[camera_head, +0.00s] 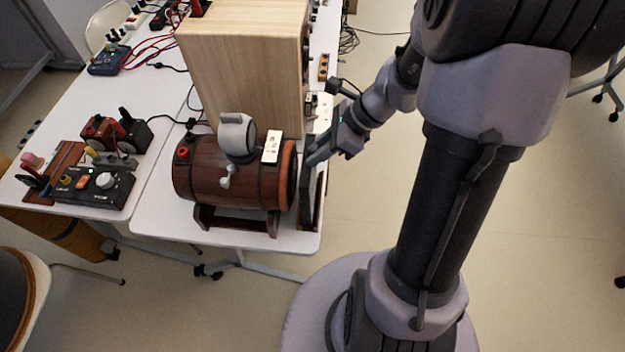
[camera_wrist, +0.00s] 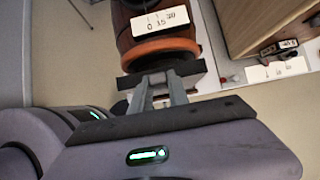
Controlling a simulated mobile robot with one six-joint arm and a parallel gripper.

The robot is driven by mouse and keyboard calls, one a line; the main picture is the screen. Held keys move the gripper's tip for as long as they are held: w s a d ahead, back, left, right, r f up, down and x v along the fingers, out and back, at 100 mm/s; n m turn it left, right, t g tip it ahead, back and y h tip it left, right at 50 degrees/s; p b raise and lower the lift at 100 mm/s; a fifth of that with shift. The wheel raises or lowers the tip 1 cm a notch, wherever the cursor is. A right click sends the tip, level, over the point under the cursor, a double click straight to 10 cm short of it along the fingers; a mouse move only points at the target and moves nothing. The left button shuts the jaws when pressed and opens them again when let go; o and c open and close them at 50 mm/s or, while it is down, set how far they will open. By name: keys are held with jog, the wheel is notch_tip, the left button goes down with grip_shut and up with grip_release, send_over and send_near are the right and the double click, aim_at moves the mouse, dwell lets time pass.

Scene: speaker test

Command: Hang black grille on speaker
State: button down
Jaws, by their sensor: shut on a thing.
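The speaker is a reddish-brown wooden barrel (camera_head: 222,172) lying on its side in a dark wooden stand near the table's front right corner. Its orange-brown rimmed end faces right; this rim also shows in the wrist view (camera_wrist: 160,48). The black grille (camera_head: 307,188) is seen nearly edge-on, upright, right beside that end. In the wrist view the grille (camera_wrist: 135,80) is a dark strip across the fingertips. My gripper (camera_head: 318,156) is shut on the grille from the right side. I cannot tell whether the grille touches the rim, and its face is hidden.
A tall light-wood cabinet (camera_head: 243,75) stands behind the barrel. A grey device (camera_head: 237,135) and a white number card (camera_head: 272,146) sit on the barrel. A black control box (camera_head: 95,187) and cabled gear lie left. Open floor (camera_head: 370,210) lies right of the table (camera_head: 160,222).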

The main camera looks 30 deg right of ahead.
jog(key=shift+r+p, duration=2.3)
jog(key=shift+r, duration=0.45)
